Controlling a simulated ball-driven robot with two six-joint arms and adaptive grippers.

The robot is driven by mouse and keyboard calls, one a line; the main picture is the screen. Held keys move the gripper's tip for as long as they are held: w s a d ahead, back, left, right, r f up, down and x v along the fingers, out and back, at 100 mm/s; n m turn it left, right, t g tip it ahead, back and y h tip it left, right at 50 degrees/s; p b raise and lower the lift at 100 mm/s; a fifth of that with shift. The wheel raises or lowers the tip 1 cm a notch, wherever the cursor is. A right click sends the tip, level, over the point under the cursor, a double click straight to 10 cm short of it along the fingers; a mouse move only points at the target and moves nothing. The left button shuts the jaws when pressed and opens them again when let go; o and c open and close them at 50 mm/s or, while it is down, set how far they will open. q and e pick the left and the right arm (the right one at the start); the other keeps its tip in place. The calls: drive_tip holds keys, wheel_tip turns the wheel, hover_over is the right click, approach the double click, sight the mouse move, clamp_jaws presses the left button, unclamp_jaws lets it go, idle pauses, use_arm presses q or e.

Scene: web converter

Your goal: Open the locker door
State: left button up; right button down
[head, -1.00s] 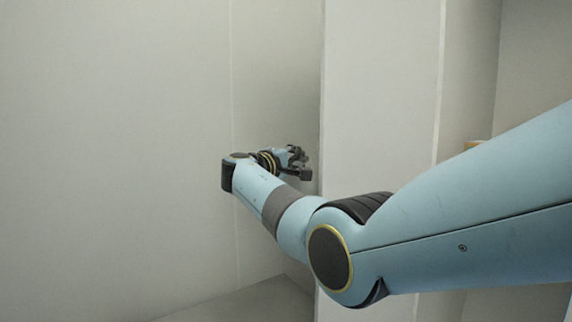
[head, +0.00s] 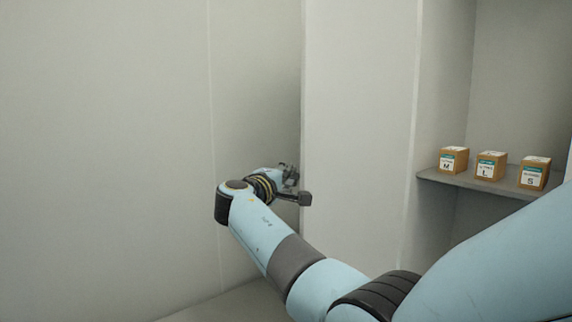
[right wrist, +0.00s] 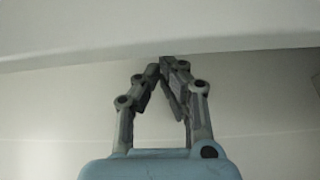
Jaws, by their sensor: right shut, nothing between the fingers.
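A tall pale panel (head: 360,130), which looks like the locker door, stands upright in the head view. Its left edge is beside my right gripper (head: 298,186), and the locker interior shows to its right, so it appears to stand open. My right gripper is shut and empty; one dark fingertip overlaps the panel's left edge in the picture. Whether they touch I cannot tell. In the right wrist view the closed fingertips (right wrist: 168,64) meet just below the edge of a pale surface (right wrist: 160,30). No handle shows. My left gripper is out of view.
A grey shelf (head: 460,181) inside the locker holds three small brown boxes: M (head: 453,160), L (head: 490,166) and S (head: 534,173). A plain pale wall (head: 100,150) fills the left. My right arm covers the lower right.

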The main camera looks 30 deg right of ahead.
sight(305, 179)
drive_tip(key=s+p, duration=0.2)
drive_tip(key=s+n+t+y+p, duration=0.1)
drive_tip(key=s, duration=0.1)
drive_tip(key=s+n+t+p, duration=0.1)
drive_tip(key=s+p, duration=0.1)
drive_tip(key=s, duration=0.1)
drive_tip(key=shift+a+r+y+p, duration=0.35)
drive_tip(key=shift+a+r+y, duration=0.05)
drive_tip(key=shift+s+f+t, duration=0.1)
drive_tip(key=shift+s+t, duration=0.2)
drive_tip(key=shift+t, duration=0.1)
drive_tip(key=shift+w, duration=0.15)
